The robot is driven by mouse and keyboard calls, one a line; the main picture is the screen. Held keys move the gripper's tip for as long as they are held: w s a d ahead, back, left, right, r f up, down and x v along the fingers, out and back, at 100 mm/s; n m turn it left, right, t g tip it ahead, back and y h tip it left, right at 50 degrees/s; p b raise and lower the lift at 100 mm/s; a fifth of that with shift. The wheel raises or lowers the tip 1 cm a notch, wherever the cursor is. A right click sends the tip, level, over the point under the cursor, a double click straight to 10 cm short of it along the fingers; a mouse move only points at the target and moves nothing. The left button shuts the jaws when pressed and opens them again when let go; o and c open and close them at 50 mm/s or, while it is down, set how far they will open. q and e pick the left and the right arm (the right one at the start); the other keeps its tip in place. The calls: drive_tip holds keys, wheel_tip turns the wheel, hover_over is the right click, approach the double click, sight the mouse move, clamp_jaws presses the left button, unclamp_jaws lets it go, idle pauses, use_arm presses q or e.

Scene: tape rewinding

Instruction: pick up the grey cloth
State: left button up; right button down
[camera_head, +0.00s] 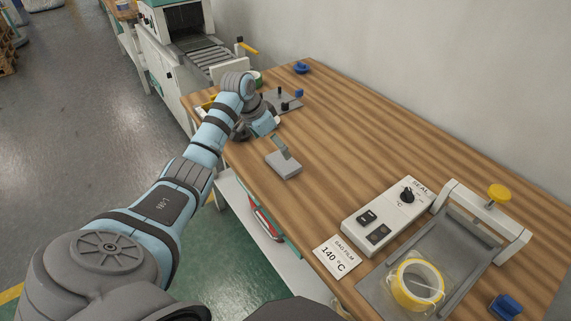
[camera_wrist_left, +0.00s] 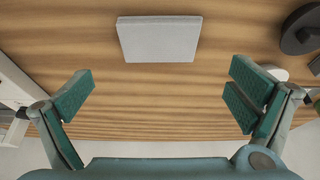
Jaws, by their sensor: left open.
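The grey cloth (camera_head: 287,167) is a flat, folded, light grey block lying on the wooden table near its left edge. In the left wrist view the cloth (camera_wrist_left: 159,40) lies at the top centre, beyond the fingertips and roughly centred between them. My left gripper (camera_head: 277,133) is just beside the cloth, and one teal finger partly overlaps it in the head view. In the wrist view the left gripper (camera_wrist_left: 161,91) has its teal fingers wide apart with nothing between them. My right gripper is not in view.
A grey plate with pegs (camera_head: 287,101) stands behind the gripper. A blue roll (camera_head: 301,68) lies at the far end. A sealing machine (camera_head: 386,219), a "140 °C" card (camera_head: 337,257) and a yellow tape roll (camera_head: 418,284) are at the near right. The table's middle is clear.

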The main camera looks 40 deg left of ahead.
sight(283, 161)
use_arm(q)
drive_tip(key=b+x, duration=0.2)
drive_tip(key=x, duration=0.6)
drive_tip(key=shift+s+f, duration=0.1)
drive_tip(key=shift+f, duration=0.1)
drive_tip(key=shift+r, duration=0.1)
drive_tip(key=c, duration=0.9)
wheel_tip(283, 161, up, 20)
drive_tip(key=p, duration=0.4)
